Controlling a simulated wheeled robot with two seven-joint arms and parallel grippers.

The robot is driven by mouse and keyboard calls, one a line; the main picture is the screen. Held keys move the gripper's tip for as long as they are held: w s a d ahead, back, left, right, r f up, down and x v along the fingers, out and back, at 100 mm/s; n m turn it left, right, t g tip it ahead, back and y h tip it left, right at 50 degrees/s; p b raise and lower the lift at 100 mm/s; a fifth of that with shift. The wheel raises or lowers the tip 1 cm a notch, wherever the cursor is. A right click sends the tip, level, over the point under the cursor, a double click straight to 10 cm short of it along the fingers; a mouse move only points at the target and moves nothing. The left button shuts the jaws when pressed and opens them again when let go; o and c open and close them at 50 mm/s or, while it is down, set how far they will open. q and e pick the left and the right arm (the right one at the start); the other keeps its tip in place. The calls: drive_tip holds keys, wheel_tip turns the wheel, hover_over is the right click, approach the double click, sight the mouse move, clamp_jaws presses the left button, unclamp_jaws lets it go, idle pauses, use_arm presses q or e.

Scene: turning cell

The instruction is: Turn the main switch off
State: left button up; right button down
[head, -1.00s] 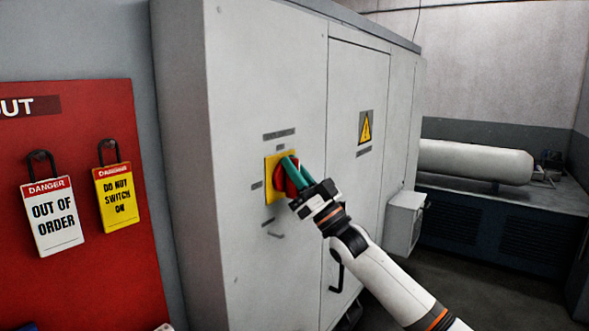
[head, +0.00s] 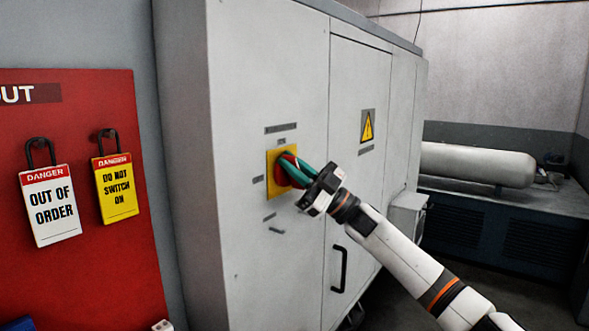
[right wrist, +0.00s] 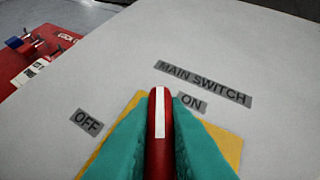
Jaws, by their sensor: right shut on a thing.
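The main switch is a red rotary handle (head: 283,174) on a yellow plate (head: 274,192), set in the grey cabinet front. My right gripper (head: 292,170) is shut on the handle, with a teal finger on each side. In the right wrist view the red handle (right wrist: 159,125) has a white stripe. Its tip lies between the OFF label (right wrist: 87,122) and the ON label (right wrist: 190,104), much nearer ON, slightly to its OFF side. The MAIN SWITCH label (right wrist: 203,83) is above. The fingers hide the handle's sides. My left gripper is out of view.
The grey cabinet (head: 245,90) has a black door handle (head: 339,269) below my right arm. A red lockout board (head: 100,270) at left carries an OUT OF ORDER tag (head: 50,206) and a DO NOT SWITCH ON tag (head: 115,188). A grey box (head: 407,220) juts out at right.

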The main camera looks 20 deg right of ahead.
drive_tip(key=n+g, duration=0.4)
drive_tip(key=shift+s+a+f+n, duration=0.15)
drive_tip(key=shift+n, duration=0.25)
drive_tip(key=n+g, duration=0.3)
drive_tip(key=shift+s+a+f+n+h+p, duration=0.1)
drive_tip(key=shift+a+f+n+h+p, duration=0.05)
drive_tip(key=shift+n+h+p, duration=0.15)
drive_tip(key=shift+s+a+f+n+g+h+p, duration=0.1)
drive_tip(key=shift+f+n+g+h+p, duration=0.25)
drive_tip(key=shift+n+h, duration=0.55)
drive_tip(key=shift+f+n+g+h+p, duration=0.15)
drive_tip(key=shift+n+g+h+p, duration=0.35)
drive_tip(key=shift+n, duration=0.6)
drive_tip(key=shift+s+a+f+n+g+h+p, duration=0.1)
drive_tip(key=shift+f+n+g+h+p, duration=0.25)
drive_tip(key=shift+n+h, duration=0.55)
drive_tip(key=c, duration=1.5)
unclamp_jaws()
drive_tip(key=shift+o, duration=0.2)
drive_tip(key=shift+r, duration=0.1)
